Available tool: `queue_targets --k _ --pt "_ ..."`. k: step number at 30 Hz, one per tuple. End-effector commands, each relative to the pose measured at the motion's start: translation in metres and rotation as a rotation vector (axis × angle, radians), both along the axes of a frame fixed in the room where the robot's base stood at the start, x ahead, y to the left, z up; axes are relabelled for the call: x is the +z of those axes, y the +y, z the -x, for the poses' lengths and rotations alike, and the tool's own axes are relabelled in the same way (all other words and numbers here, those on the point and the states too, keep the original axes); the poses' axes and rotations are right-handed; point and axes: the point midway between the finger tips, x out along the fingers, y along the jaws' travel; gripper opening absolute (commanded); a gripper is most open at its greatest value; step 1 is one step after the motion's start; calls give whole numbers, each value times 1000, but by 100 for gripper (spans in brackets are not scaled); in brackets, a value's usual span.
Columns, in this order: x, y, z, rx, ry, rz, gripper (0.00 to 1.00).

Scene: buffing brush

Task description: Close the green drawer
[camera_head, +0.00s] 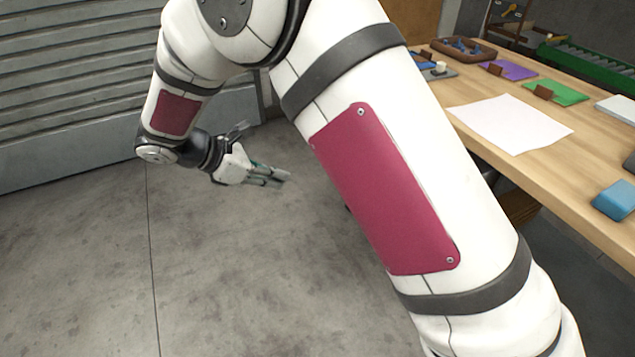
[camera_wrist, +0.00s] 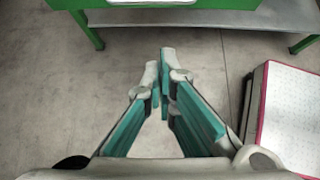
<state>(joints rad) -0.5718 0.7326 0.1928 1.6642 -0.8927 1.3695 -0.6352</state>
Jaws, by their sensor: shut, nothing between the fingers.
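A green-framed piece of furniture (camera_wrist: 88,30) with a grey lower shelf (camera_wrist: 190,18) shows at the top of the wrist view, beyond my fingertips. Its upper part is cut off by the picture edge, so I cannot tell which part is the drawer or how far it is open. The green drawer cannot be made out in the head view. My gripper (camera_wrist: 161,64) has its teal-padded fingers together, empty, pointing toward the green frame and apart from it. In the head view my gripper (camera_head: 281,179) hangs over the grey floor, left of the wooden table.
A wooden table (camera_head: 480,95) stands at the right with a white sheet (camera_head: 510,124), a purple mat (camera_head: 509,70), a green mat (camera_head: 556,92) and a blue block (camera_head: 614,200). A grey slatted shutter (camera_head: 70,90) is at the left. The concrete floor (camera_head: 230,270) between is clear.

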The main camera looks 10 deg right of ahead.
Motion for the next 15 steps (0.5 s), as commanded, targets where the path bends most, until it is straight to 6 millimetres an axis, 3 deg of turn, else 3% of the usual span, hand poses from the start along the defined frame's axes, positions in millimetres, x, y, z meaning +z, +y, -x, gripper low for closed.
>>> queue_targets --k 5,15 --pt "-10 -7 -4 5 3 6 0" --pt "-53 -53 -16 3 5 6 0"
